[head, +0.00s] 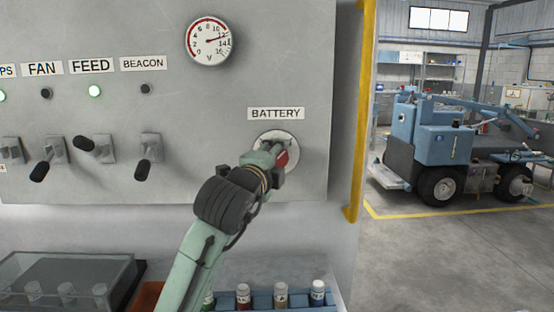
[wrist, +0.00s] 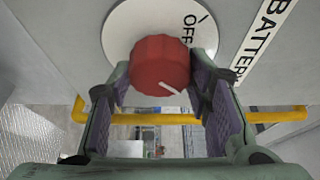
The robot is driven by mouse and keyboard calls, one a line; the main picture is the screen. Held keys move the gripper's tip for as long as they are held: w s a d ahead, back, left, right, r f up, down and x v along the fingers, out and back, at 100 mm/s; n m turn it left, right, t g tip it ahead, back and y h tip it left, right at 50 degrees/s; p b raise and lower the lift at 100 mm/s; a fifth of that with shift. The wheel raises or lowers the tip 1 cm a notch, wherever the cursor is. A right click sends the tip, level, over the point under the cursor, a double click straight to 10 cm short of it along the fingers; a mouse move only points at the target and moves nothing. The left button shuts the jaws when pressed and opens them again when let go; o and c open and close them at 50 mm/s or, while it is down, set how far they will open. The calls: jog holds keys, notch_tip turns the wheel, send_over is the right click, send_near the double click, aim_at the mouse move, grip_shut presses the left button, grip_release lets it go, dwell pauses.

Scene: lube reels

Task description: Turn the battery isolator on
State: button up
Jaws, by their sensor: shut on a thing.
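The battery isolator is a red knob (head: 283,158) on a round white plate (head: 291,140), under the BATTERY label (head: 276,114) on the grey panel. In the wrist view the red knob (wrist: 158,62) sits between the two fingers of my gripper (wrist: 160,78), which is shut on it. The word OFF (wrist: 188,30) shows on the white plate (wrist: 122,30), beside the knob. A short white mark (wrist: 171,90) on the knob's face points toward the lower right of the wrist view, away from OFF. No ON word is visible. In the head view my gripper (head: 273,155) partly hides the knob.
A voltmeter (head: 209,41) is above left of the isolator, its red needle near 12. Several toggle switches (head: 101,148) stand to the left; the FEED lamp (head: 94,91) is lit green. A yellow rail (head: 361,110) runs right of the panel. Bottles (head: 281,294) stand below.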

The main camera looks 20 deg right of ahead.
jog(key=o, duration=1.2)
jog(key=shift+c, duration=0.2)
jog(key=v, duration=1.2)
